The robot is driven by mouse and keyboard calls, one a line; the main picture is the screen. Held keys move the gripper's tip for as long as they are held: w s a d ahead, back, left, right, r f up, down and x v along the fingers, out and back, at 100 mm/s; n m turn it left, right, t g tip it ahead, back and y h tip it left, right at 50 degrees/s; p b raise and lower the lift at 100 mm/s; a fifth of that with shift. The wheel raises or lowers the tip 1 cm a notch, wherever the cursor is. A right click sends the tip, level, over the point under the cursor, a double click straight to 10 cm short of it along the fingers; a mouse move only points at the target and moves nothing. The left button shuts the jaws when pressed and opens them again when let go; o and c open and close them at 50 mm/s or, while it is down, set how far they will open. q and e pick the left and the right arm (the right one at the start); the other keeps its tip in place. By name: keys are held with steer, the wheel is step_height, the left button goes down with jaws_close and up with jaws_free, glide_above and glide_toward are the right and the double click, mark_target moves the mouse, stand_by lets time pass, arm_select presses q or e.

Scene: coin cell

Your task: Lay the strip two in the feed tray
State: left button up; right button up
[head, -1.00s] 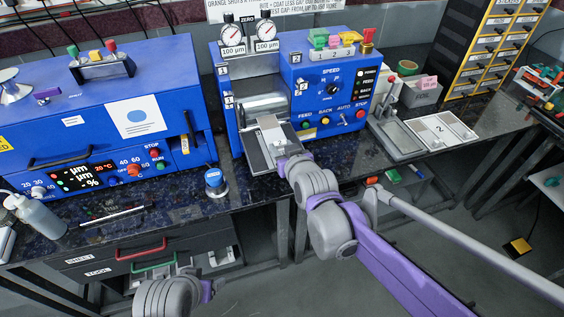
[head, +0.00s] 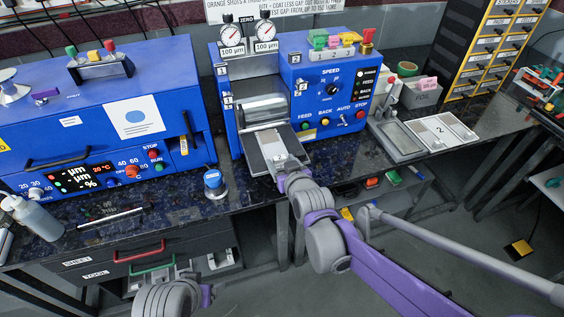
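The feed tray (head: 254,157) is a dark, flat tray sloping out from the front of the blue roller machine, below its silver roller. A pale grey strip (head: 269,141) lies along the tray, its far end toward the roller. I cannot read a number on it. My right gripper (head: 281,164) is at the near end of the tray, over or just beside the near part of the strip. Its fingers are too small and overlapped to tell whether they are open. My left gripper (head: 212,290) is low at the bottom of the view, away from the tray, its fingers unclear.
A pale board marked 2 (head: 440,129) lies on the bench to the right, beside a grey framed plate (head: 400,141). A small blue-lidded jar (head: 213,183) stands left of the tray. A blue cabinet (head: 70,120) fills the left. Open drawers are below the bench.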

steer(key=shift+r, duration=0.1)
steer(key=shift+s+r, duration=0.15)
steer(key=p+v, duration=0.1)
steer(key=v, duration=1.1)
steer(key=s+d+f+m+g+h, duration=0.1)
steer(key=s+d+f+g, duration=0.1)
steer(key=s+d+f, duration=0.2)
steer(key=s+d+f+m+g+h, duration=0.1)
steer(key=s+d+f+g, duration=0.2)
steer(key=s, duration=0.6)
steer(key=s+d+f+m+g+h, duration=0.1)
steer(key=s+d+f+g+h, duration=0.1)
steer(key=s+d, duration=0.4)
step_height(320, 180, down, 3)
steer(key=shift+s+d+r+m+g, duration=0.2)
steer(key=shift+s+d+m+g, duration=0.1)
steer(key=shift+d+g, duration=0.3)
steer(key=shift+c, duration=0.2)
